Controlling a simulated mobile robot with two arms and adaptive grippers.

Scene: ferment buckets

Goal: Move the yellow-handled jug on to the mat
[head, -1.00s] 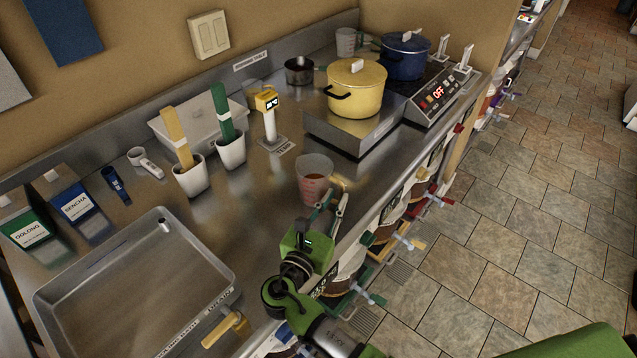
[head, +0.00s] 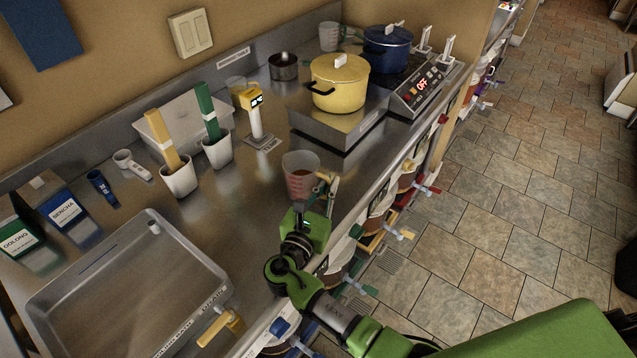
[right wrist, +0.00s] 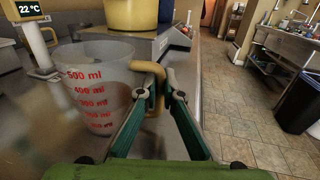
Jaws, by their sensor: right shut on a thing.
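The jug (head: 298,176) is clear, with red measure marks and a little reddish-brown liquid low inside. It stands upright on the steel counter near its front edge. Its yellow handle (right wrist: 153,96) shows in the right wrist view, with the jug body (right wrist: 100,88) to its left. My right gripper (head: 324,186) is shut on this handle; its fingers also show in the right wrist view (right wrist: 158,78). A small lettered mat (head: 268,146) lies around the foot of the yellow-topped thermometer (head: 255,118), behind and left of the jug. My left gripper is not in view.
A yellow pot (head: 338,85) on a steel block and a blue pot (head: 388,55) stand behind the jug. White cups (head: 179,180) with tall handles stand left. A steel tray (head: 60,292) fills the front left. Coloured taps line the counter's front.

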